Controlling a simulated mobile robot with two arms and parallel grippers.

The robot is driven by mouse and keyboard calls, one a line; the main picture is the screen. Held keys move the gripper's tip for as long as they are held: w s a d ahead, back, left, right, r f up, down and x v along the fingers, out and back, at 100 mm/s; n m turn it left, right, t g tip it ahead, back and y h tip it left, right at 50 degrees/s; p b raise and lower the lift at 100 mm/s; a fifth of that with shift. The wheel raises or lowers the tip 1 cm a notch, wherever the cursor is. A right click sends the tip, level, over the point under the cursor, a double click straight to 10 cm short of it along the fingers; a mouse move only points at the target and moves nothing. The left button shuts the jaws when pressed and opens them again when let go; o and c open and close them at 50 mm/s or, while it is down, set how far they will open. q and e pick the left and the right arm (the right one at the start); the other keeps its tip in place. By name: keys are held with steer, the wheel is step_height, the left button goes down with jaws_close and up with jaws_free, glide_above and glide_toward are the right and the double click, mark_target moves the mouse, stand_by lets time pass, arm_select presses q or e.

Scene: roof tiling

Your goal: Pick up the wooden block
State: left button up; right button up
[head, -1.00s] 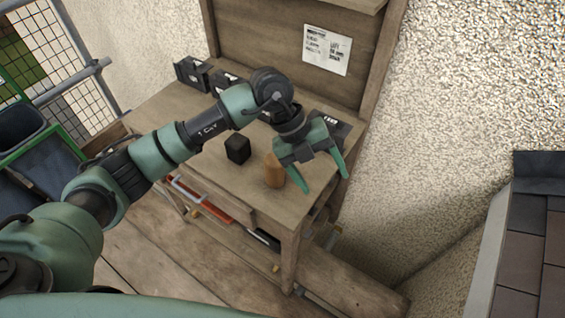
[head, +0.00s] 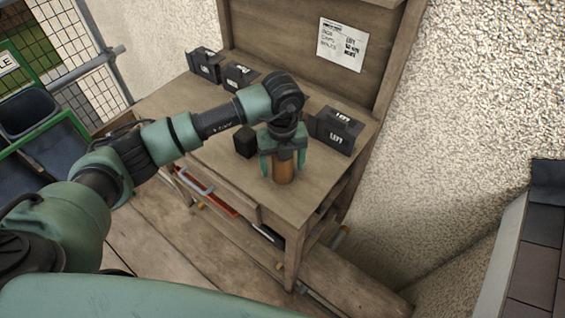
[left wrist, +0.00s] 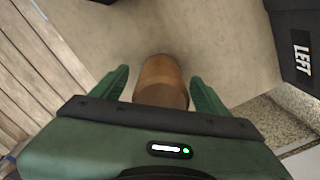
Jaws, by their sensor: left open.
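The wooden block (head: 285,171) is a brown, rounded piece standing upright on the wooden workbench (head: 240,184). My left gripper (head: 283,172) is above it, pointing down, with its green fingers open on either side of the block. In the left wrist view the block (left wrist: 161,82) shows between the two fingertips (left wrist: 160,85), with a gap visible on each side. Its lower part is hidden by the gripper body in that view. My right gripper is not in view.
A small black block (head: 244,141) stands just left of the gripper. Dark labelled holders (head: 338,130) stand at the right rear, and others (head: 205,65) at the left rear. A paper sheet (head: 342,45) hangs on the back board.

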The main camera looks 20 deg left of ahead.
arm_select(q)
steer(key=shift+f, duration=0.5)
steer(key=c, duration=1.6)
steer(key=shift+r, duration=0.15)
step_height(320, 180, up, 20)
steer(key=b, duration=0.2)
